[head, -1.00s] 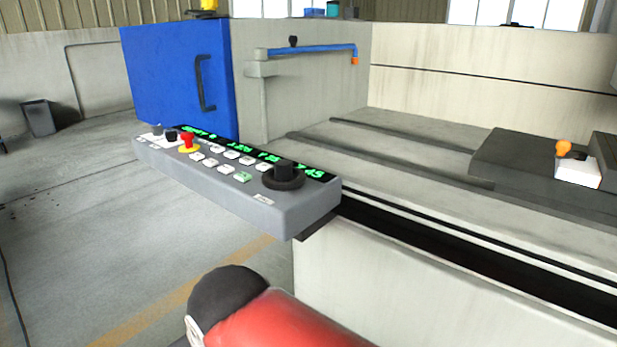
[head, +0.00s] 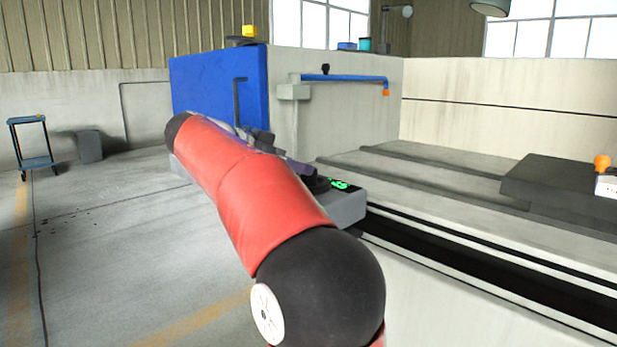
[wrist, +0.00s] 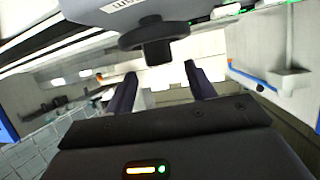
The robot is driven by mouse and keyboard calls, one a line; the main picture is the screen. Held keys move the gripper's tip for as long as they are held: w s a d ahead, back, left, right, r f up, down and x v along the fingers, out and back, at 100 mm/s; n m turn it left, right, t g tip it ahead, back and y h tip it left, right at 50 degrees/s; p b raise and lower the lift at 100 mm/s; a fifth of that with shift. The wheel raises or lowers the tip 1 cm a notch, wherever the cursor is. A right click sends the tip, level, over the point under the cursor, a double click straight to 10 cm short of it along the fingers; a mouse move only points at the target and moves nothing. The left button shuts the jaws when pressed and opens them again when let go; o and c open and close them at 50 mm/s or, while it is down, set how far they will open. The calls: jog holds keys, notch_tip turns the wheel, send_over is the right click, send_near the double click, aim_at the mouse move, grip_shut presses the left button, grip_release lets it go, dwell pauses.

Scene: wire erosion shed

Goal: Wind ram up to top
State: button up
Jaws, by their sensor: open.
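The control panel (head: 345,208) stands out from the machine's front corner, mostly hidden behind my red arm. The ram cannot be picked out.
A blue cabinet (head: 215,85) and a pale block with a blue pipe (head: 345,78) stand behind the panel. The machine bed (head: 440,190) runs to the right, carrying a dark block (head: 555,190). The floor at left is open, with a small blue trolley (head: 35,160) farther back.

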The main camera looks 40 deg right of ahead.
aim_at(315, 172)
jog(key=x, duration=0.6)
jog(key=shift+d+f, duration=0.2)
jog(key=shift+d, duration=0.15)
jog(key=c, duration=1)
jog(key=shift+f+b, duration=0.1)
jog(key=shift+b, duration=0.2)
jog(key=shift+t, duration=0.3)
